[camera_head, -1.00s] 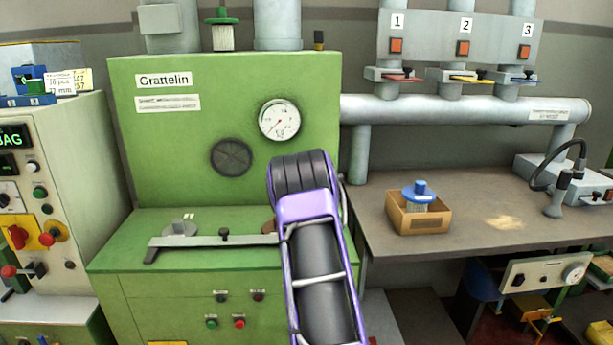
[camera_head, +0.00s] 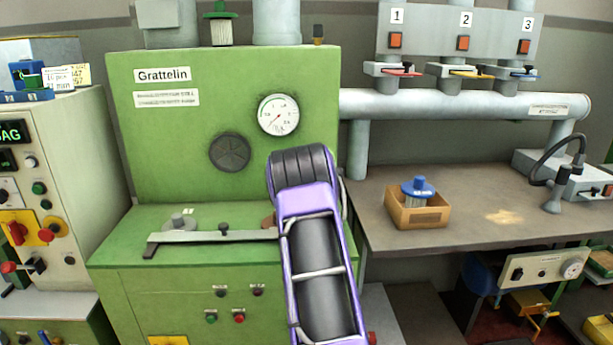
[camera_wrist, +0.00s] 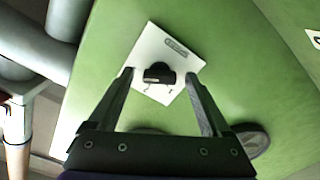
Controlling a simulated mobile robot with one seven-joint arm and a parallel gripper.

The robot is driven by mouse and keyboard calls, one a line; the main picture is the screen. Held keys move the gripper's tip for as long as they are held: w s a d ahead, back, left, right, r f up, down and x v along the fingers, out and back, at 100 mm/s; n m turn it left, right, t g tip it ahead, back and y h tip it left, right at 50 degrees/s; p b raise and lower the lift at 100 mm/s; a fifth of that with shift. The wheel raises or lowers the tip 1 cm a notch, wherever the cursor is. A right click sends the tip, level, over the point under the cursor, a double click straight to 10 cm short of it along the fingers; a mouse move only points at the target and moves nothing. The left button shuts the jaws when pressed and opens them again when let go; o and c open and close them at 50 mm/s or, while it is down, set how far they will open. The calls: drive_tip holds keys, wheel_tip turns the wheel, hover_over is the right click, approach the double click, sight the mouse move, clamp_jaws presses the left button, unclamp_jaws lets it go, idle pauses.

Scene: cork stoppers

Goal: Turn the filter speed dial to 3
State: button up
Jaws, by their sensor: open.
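A black knob (camera_wrist: 159,73) sits on a white square plate (camera_wrist: 165,60) fixed to a green surface in the wrist view. It looks like the filter speed dial, but its label is too small to read and its setting cannot be told. My gripper (camera_wrist: 159,76) is open, with one finger on each side of the knob in the picture. Whether the fingers touch it cannot be told. In the head view, my purple arm hides the gripper and no such plate shows on the green Grattelin machine (camera_head: 155,120).
The machine's front has a round gauge (camera_head: 278,115) and a dark round disc (camera_head: 230,152). A grey bar (camera_head: 212,236) lies across its ledge. To the right, a bench (camera_head: 375,212) carries a cardboard box (camera_head: 418,216). Grey pipes (camera_wrist: 35,50) show left of the plate.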

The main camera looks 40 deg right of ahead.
drive_tip(key=v, duration=1.7)
drive_tip(key=shift+s, duration=0.2)
